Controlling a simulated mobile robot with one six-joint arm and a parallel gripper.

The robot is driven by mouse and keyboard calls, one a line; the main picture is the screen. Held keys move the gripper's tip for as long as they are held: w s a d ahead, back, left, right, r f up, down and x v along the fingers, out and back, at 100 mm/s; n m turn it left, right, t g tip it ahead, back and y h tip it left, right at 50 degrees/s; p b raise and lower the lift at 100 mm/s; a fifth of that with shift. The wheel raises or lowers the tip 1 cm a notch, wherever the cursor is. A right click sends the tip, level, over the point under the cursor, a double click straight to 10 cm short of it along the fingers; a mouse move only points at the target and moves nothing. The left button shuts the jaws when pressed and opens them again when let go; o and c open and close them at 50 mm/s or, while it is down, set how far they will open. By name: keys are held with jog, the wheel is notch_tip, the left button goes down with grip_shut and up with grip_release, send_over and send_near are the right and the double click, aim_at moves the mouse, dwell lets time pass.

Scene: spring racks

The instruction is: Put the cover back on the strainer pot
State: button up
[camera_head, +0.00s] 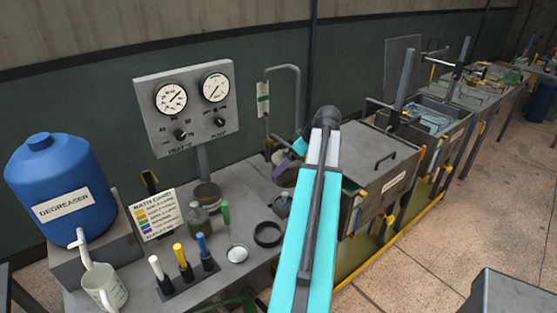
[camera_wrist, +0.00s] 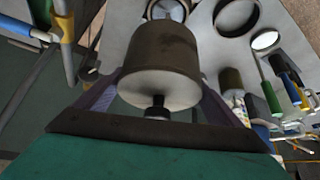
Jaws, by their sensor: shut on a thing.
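My gripper (camera_wrist: 160,95) is shut on the cover (camera_wrist: 158,60), a brownish-grey metal cylinder with a paler end and a dark knob facing my palm. In the head view my gripper (camera_head: 294,153) is high over the bench's back right part, and the cover (camera_head: 284,173) shows partly below its purple finger. What looks like the strainer pot (camera_head: 283,205) is a small grey vessel on the bench below. Its pale round rim (camera_wrist: 168,8) shows partly beyond the cover in the wrist view. The cover is apart from it.
A black ring (camera_head: 267,234) and a white dish (camera_head: 237,253) lie left of the pot. A bottle (camera_head: 198,218), a bath card (camera_head: 157,213), a marker rack (camera_head: 187,275), a mug (camera_head: 104,288) and a degreaser drum (camera_head: 58,180) stand further left. A lidded tank (camera_head: 380,165) stands right. A bent pipe (camera_head: 298,90) rises behind.

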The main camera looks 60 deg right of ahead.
jog(key=shift+w+a, duration=0.2)
jog(key=shift+w, duration=0.05)
jog(key=shift+f+b, duration=0.55)
jog(key=shift+f, duration=0.05)
jog(key=b, duration=0.3)
send_over(285, 194)
jog(key=shift+w+f, duration=0.1)
jog(key=shift+f, duration=2.15)
jog(key=shift+d+f+b, duration=0.1)
jog(key=shift+f+b, duration=2.1)
jog(key=shift+f, duration=0.95)
dwell(1.4)
